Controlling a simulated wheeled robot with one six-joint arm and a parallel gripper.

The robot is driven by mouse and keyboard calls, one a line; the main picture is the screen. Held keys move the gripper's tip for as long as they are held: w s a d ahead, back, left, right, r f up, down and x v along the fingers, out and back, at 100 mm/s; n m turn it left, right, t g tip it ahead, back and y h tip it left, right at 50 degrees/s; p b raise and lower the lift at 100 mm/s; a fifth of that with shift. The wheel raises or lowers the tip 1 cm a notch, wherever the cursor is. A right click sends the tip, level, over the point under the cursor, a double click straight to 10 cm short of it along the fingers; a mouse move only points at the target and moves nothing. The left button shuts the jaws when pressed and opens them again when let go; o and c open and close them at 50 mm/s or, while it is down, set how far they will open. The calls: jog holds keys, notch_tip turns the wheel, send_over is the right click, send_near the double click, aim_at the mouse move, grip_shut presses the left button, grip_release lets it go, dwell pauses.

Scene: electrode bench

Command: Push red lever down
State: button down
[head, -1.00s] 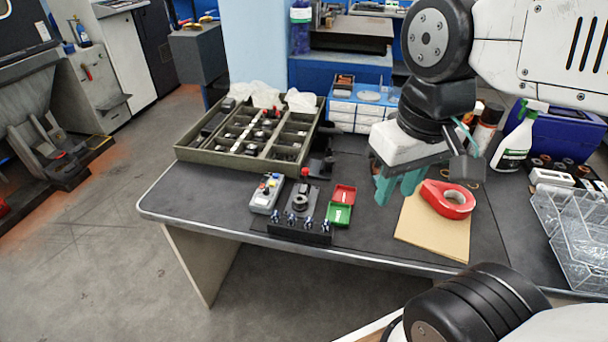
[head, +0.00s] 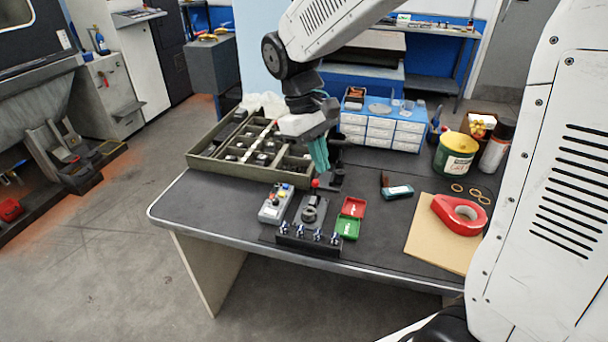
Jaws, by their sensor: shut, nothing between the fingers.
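The red lever knob (head: 315,183) sits at the back of the small black fixture (head: 309,212) on the dark bench. The dark arm under the knob is mostly too small to make out. My gripper (head: 321,171) points down with its teal fingers shut and empty. Its fingertips are just above and slightly right of the red knob in the picture. I cannot tell whether they touch it.
A grey control box (head: 275,203) stands left of the fixture. Red (head: 353,207) and green (head: 347,227) trays lie to its right. A compartment tray (head: 200,168) is behind left. Red tape (head: 459,214) on a tan board (head: 428,243) lies right.

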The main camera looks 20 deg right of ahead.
jog(key=w+a+f+n+h, duration=0.1)
jog(key=w+a+f+n, duration=0.1)
jog(key=w, duration=0.8)
jog(key=w+a+f+n+h, duration=0.2)
jog(key=w+f+n, duration=0.3)
jog(key=w, duration=0.5)
jog(key=shift+w+a+n+t, duration=0.15)
jog(key=shift+a+n+t, duration=0.15)
jog(key=shift+a, duration=0.25)
jog(key=shift+f, duration=0.1)
send_near(315, 190)
jog(key=w+a+f, duration=0.2)
jog(key=d, duration=0.1)
jog(key=s+d+f, duration=0.1)
jog(key=s+d, duration=0.1)
jog(key=shift+d+f, duration=0.25)
jog(key=shift+d, duration=0.1)
